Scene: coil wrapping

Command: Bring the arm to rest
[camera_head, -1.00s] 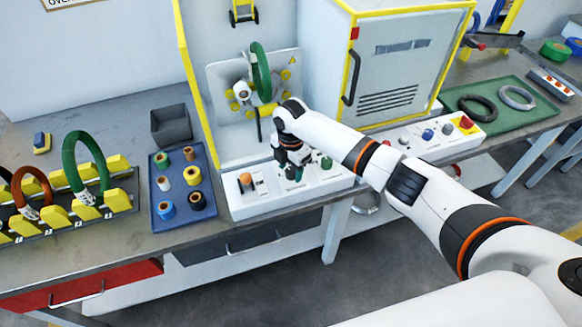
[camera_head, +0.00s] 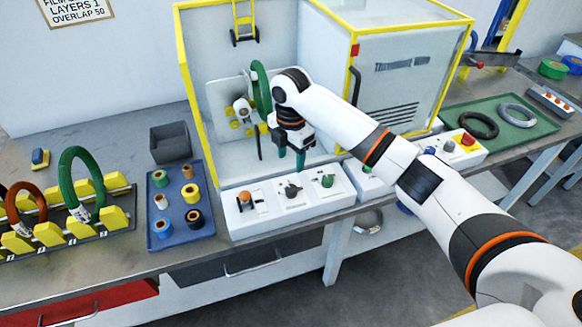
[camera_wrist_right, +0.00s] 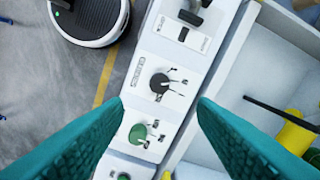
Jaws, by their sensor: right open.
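My right gripper (camera_head: 291,160) hangs above and just behind the white control panel (camera_head: 262,219), its fingers pointing down. In the right wrist view its two teal fingers (camera_wrist_right: 160,115) are spread apart with nothing between them. Below them the panel (camera_wrist_right: 140,65) shows a black knob (camera_wrist_right: 159,83) and a green knob (camera_wrist_right: 138,134). In the head view the panel also carries an orange knob (camera_head: 245,197). My right arm (camera_head: 345,125) reaches in from the lower right. My left gripper is not in view.
The yellow-framed wrapping machine (camera_head: 188,75) holds a green coil (camera_head: 261,90) close behind the gripper. A blue tray (camera_head: 180,245) of spools and a rack with an orange coil (camera_head: 13,207) and a green coil (camera_head: 65,180) are left. A green tray (camera_head: 525,135) is right.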

